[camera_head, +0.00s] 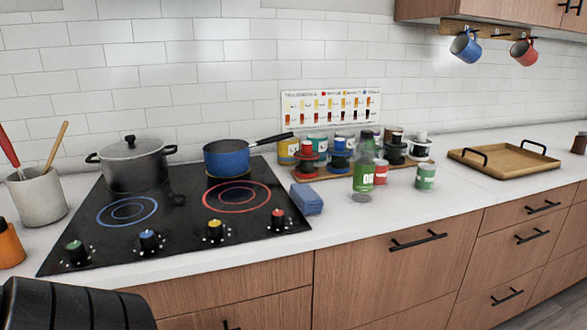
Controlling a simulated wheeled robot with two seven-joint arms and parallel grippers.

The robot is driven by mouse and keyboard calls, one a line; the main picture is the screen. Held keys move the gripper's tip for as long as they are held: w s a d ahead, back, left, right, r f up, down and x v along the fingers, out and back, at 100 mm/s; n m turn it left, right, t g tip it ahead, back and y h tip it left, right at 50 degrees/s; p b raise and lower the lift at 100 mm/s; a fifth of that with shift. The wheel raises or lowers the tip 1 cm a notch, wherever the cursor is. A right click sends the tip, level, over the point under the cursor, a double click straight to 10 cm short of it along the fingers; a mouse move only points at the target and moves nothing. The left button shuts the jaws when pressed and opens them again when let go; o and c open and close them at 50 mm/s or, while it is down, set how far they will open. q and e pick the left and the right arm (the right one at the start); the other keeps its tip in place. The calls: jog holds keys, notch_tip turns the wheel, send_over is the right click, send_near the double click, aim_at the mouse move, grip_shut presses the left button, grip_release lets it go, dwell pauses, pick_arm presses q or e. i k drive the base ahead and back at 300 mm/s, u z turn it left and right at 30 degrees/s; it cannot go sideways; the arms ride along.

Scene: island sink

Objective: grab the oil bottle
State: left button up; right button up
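The oil bottle (364,177) is a clear bottle with a green label reading "OIL" and a dark cap. It stands upright on the white counter, right of the cooktop, in front of the wooden board of jars. No gripper is near it in view. A black ribbed part at the lower left corner seems to be part of my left arm; its fingers do not show. My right gripper is not in view.
A blue sponge (307,199) lies left of the bottle, and a green tin (426,177) stands to its right. Several jars crowd behind it. A blue pan (226,158) and a grey pot (132,165) sit on the cooktop (185,232). A wooden tray (518,176) is at right.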

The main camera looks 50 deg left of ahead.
aim_at(365, 158)
jog(key=z, duration=0.55)
jog(key=i, duration=2.15)
jog(key=u, duration=1.9)
